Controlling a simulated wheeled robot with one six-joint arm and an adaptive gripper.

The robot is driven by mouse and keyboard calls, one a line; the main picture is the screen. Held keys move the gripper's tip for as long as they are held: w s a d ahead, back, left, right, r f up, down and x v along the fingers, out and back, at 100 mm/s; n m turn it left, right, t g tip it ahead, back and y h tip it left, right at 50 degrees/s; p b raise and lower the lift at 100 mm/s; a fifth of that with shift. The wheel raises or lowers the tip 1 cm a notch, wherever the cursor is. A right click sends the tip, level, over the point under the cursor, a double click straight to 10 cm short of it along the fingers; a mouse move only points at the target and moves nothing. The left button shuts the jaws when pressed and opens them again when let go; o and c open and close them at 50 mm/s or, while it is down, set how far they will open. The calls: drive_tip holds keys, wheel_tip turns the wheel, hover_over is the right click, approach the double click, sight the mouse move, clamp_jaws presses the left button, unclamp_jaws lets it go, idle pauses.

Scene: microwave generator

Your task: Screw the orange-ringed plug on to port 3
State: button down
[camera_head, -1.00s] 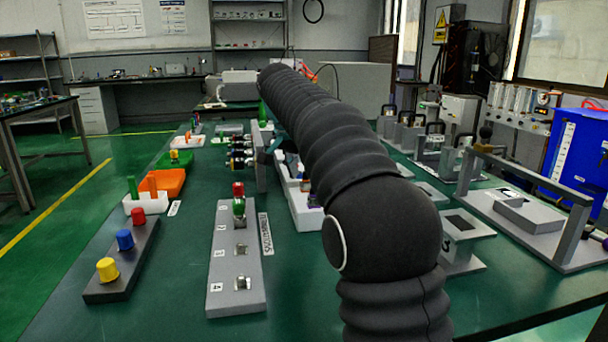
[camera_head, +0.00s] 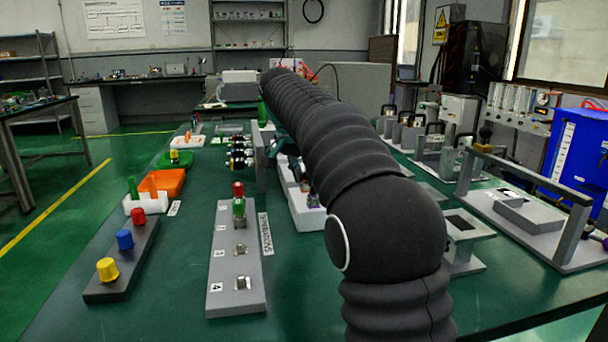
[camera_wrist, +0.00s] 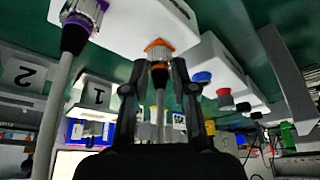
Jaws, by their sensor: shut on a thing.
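In the wrist view the orange-ringed plug (camera_wrist: 159,50) is between the two black fingers of my gripper (camera_wrist: 160,72), which is shut on it. Its pale cable runs back toward my wrist. The plug's orange end lies against a white block (camera_wrist: 135,22) in the picture; I cannot tell whether they touch. A purple-ringed plug (camera_wrist: 82,22) with a grey cable is to the left. In the head view my arm hides the gripper and the held plug. A grey upright panel (camera_head: 261,158) carries several dark connectors (camera_head: 238,152) on its left; port numbers are not readable.
White trays (camera_head: 307,212) stand beside my arm. A grey numbered strip (camera_head: 237,285) and a dark strip with coloured caps (camera_head: 123,260) lie to the left. Grey stands and a frame (camera_head: 530,215) occupy the right. Green table is bare between the strips.

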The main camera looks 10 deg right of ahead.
drive_tip(key=n+y, duration=0.1)
drive_tip(key=n, duration=0.3)
drive_tip(key=shift+s+d+t, duration=0.1)
drive_tip(key=shift+d+t, duration=0.05)
drive_tip(key=shift+t, duration=0.25)
drive_tip(key=n+y, duration=0.2)
drive_tip(key=n, duration=0.2)
drive_tip(key=shift+d+n, duration=0.15)
drive_tip(key=shift+n, duration=0.15)
drive_tip(key=n+y, duration=0.1)
drive_tip(key=n, duration=0.3)
drive_tip(key=shift+d+n+y, duration=0.15)
drive_tip(key=shift+n+y, duration=0.15)
drive_tip(key=shift+y, duration=0.1)
drive_tip(key=shift+n+g+y, duration=0.3)
drive_tip(key=shift+n+y, duration=0.3)
drive_tip(key=shift+n, duration=1.1)
drive_tip(key=c, duration=0.9)
unclamp_jaws()
